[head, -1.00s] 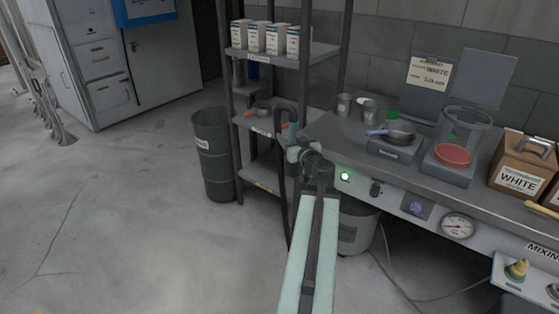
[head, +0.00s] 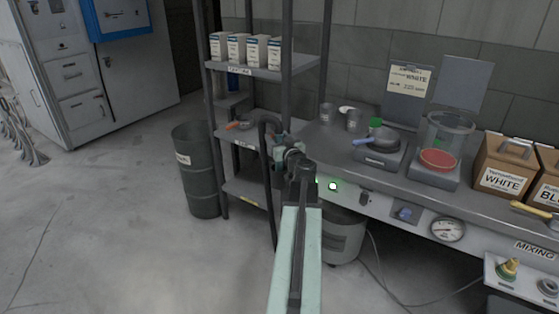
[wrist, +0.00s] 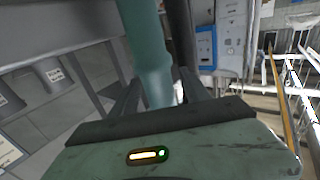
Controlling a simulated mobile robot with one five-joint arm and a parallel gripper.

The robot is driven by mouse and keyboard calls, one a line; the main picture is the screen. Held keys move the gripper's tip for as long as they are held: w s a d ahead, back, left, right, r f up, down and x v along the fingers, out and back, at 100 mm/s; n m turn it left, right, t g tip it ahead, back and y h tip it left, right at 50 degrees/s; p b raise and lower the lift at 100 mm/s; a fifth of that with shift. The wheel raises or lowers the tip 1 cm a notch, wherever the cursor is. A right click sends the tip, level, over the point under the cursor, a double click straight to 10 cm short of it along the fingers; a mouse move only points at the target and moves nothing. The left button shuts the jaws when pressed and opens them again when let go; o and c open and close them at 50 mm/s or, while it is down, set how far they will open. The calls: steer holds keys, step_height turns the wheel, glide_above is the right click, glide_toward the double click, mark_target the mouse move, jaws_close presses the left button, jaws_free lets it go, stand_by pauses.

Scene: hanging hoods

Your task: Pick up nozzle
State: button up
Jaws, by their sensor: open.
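A teal, tube-shaped piece, which appears to be the nozzle (wrist: 147,45), stands nearly upright in the wrist view, between the two dark fingers of my gripper (wrist: 157,92). The fingers are apart, and I cannot tell whether either touches it. In the head view my gripper (head: 284,145) is at the shelf's right edge, beside a black looped hose (head: 265,122). A small teal part shows there, but the gripper hides most of it. Where the hose joins the teal piece is hidden.
A shelf rack (head: 258,70) with white boxes stands behind my gripper. A workbench (head: 345,160) with a pan, scale and WHITE box (head: 503,180) runs right. A tray (head: 530,282) holds small brass and grey fittings.

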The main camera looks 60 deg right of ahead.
steer(key=shift+x, duration=0.8)
steer(key=shift+a, duration=0.1)
jaws_close()
step_height(320, 180, up, 28)
steer(key=p, duration=2.8)
